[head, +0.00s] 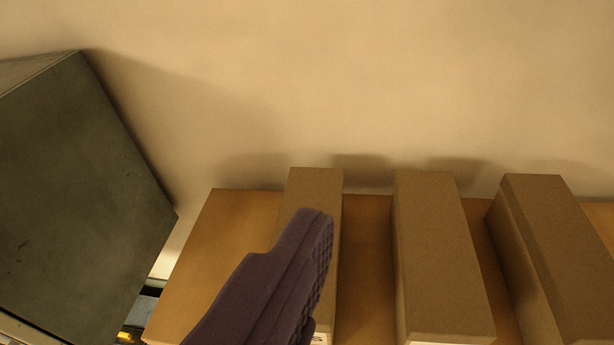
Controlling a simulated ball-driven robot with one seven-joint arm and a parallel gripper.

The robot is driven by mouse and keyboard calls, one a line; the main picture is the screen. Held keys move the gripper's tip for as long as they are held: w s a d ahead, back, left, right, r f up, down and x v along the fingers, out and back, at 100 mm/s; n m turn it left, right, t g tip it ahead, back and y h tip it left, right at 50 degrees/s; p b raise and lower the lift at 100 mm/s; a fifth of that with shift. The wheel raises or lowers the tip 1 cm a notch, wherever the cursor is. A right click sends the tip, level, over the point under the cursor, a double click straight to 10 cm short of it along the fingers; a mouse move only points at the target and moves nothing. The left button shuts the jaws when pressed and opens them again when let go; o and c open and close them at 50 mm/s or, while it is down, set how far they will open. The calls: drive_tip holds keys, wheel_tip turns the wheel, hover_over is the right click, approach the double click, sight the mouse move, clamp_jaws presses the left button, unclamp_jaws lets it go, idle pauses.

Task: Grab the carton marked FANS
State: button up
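Three plain brown cartons stand in a row on a wooden surface: the left carton (316,181), the middle carton (440,255) and the right carton (560,250). Slivers of white show at the bottom edge by the left and middle cartons. No lettering is readable, so I cannot tell which carton is marked FANS. My gripper (290,280) shows as a purple finger with a ridged pad facing right. It is in front of the left carton and covers much of it. I cannot see a clear second finger or whether it touches the carton.
The wooden surface (225,235) shows bare at left and in gaps between the cartons. A large dark grey box-shaped object (80,190) fills the left side. A beige wall (380,80) stands behind. Small dark and yellow items (127,336) show at the lower left.

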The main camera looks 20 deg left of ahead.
drive_tip(key=w+a+r+g+p, duration=0.35)
drive_tip(key=w+r+p, duration=0.4)
drive_tip(key=p, duration=0.45)
drive_tip(key=n+g, duration=0.1)
drive_tip(key=g, duration=0.5)
approach(322, 189)
drive_tip(key=f+g, duration=0.1)
drive_tip(key=f, duration=0.1)
drive_tip(key=s+f+g, duration=0.1)
drive_tip(key=f+g, duration=0.1)
drive_tip(key=s+f+n+g, duration=0.1)
drive_tip(key=g, duration=0.1)
drive_tip(key=shift+a+f, duration=0.2)
drive_tip(key=shift+f, duration=0.2)
drive_tip(key=shift+s+d+f, duration=0.1)
drive_tip(key=shift+f, duration=0.65)
wheel_tip(322, 189, down, 5)
drive_tip(key=shift+d+r, duration=0.15)
drive_tip(key=shift+r, duration=0.05)
drive_tip(key=c, duration=1.1)
drive_tip(key=shift+r, duration=0.1)
drive_tip(key=shift+c, duration=0.2)
